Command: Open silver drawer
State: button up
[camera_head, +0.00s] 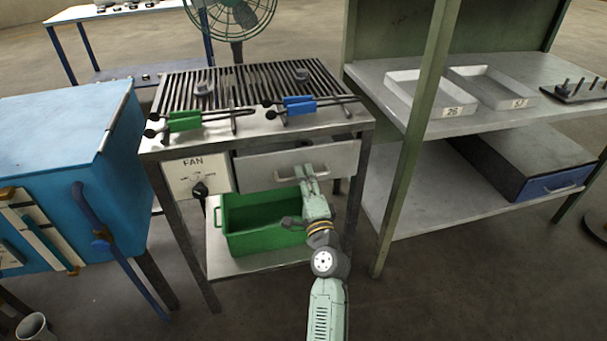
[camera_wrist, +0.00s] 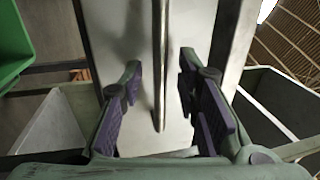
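My gripper (camera_head: 310,172) is at the drawer front, over the handle's right part. In the wrist view the drawer front (camera_wrist: 185,20) fills the middle, and the handle (camera_wrist: 160,70) runs between the two purple-padded fingers of my gripper (camera_wrist: 163,95). The fingers are apart, with a gap on both sides of the handle.
A green bin (camera_head: 265,240) stands on the shelf below the drawer, close to my arm. A fan switch panel (camera_head: 198,177) is left of the drawer. Green-handled tongs (camera_head: 185,121) and blue-handled tongs (camera_head: 300,105) lie on top. A green post (camera_head: 415,140) stands to the right.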

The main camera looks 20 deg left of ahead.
jog(key=shift+w+a, duration=0.2)
jog(key=shift+w, duration=0.1)
jog(key=shift+c, duration=0.4)
grip_shut()
dwell(0.4)
